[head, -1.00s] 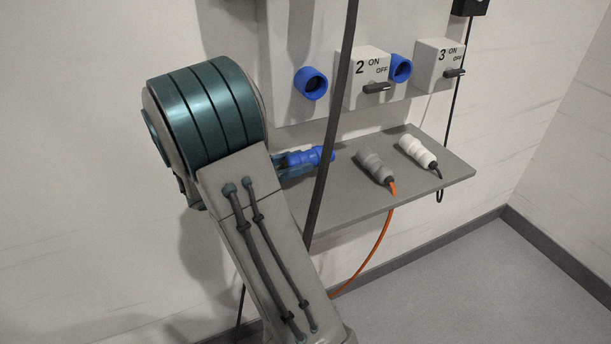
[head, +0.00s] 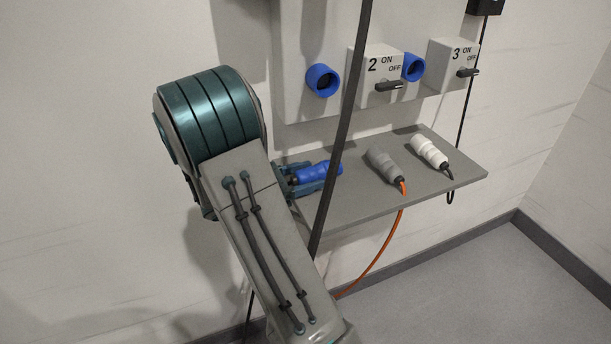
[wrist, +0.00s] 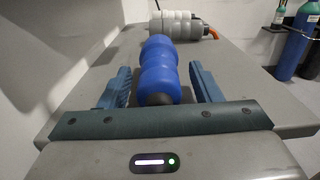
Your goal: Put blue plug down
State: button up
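The blue plug (head: 318,172) lies on the left part of the grey shelf (head: 350,208), partly hidden by a dark vertical cable in the head view. In the wrist view the blue plug (wrist: 158,72) lies lengthwise between the two blue fingers of my gripper (wrist: 160,82). A gap shows between each finger and the plug, so my gripper is open around it. In the head view my gripper (head: 312,178) is low at the shelf and partly hidden by my arm.
A grey plug (head: 385,165) with an orange cable and a white plug (head: 430,152) lie on the shelf to the right. Blue sockets (head: 323,80) and switch boxes (head: 378,78) are on the wall panel above. A dark cable (head: 342,130) hangs in front of the shelf.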

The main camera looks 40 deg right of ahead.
jog(key=shift+r, duration=0.1)
jog(key=shift+w+a+r, duration=0.1)
jog(key=shift+a, duration=0.1)
jog(key=v, duration=1.1)
jog(key=s+a+m+y, duration=0.1)
jog(key=s+m+y, duration=0.6)
jog(key=s+y, duration=0.25)
jog(key=s+a+m+t+y, duration=0.5)
jog(key=a+m+y, duration=0.3)
jog(key=a, duration=0.2)
jog(key=shift+s+r+t, duration=0.15)
jog(key=shift+s+t, duration=0.1)
jog(key=shift+t, duration=0.45)
